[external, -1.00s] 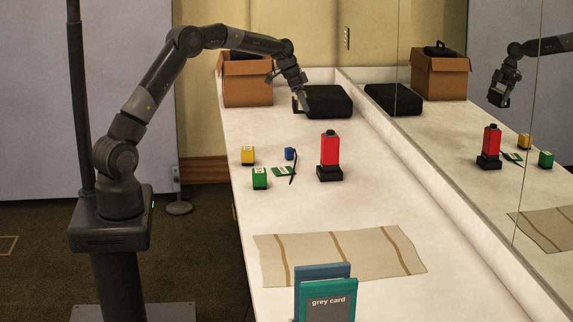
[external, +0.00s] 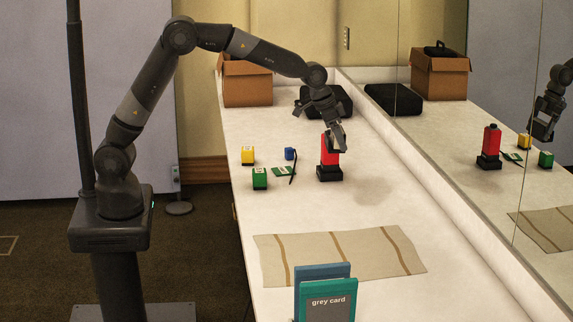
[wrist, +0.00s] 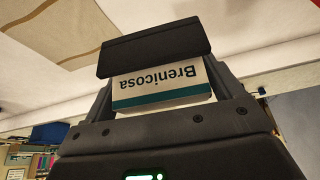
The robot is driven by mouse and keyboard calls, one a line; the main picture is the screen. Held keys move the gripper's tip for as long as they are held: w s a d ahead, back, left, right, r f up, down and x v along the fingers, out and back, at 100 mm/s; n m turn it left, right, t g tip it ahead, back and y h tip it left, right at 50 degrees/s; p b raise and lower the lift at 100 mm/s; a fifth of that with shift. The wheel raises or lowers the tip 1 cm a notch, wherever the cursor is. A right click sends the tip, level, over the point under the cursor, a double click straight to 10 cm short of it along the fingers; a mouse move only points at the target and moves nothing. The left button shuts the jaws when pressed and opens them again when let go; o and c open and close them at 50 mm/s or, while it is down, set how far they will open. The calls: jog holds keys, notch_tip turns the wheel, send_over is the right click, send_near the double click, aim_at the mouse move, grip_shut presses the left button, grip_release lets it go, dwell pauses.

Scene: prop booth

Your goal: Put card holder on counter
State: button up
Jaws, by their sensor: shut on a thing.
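In the external view the held thing is small and dark, hard to tell from the fingers. It is above the counter (external: 400,215), in front of the upper part of the red bottle-like prop (external: 330,157) on a black base. Touch between them cannot be told.
A striped cloth (external: 340,252) and "grey card" folders (external: 326,300) are nearer. A black case (external: 340,100) and box (external: 248,85) are behind. A mirror wall lines the right.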

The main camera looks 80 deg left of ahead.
jog(key=s+d, duration=1.2)
jog(key=d, duration=0.5)
jog(key=s+d, duration=1.1)
jog(key=d, duration=0.6)
send_over(315, 260)
jog(key=s, duration=0.2)
notch_tip(315, 260, down, 17)
jog(key=shift+w+a+f, duration=0.15)
jog(key=shift+w+f, duration=0.1)
jog(key=shift+f, duration=1.85)
jog(key=shift+f, duration=0.3)
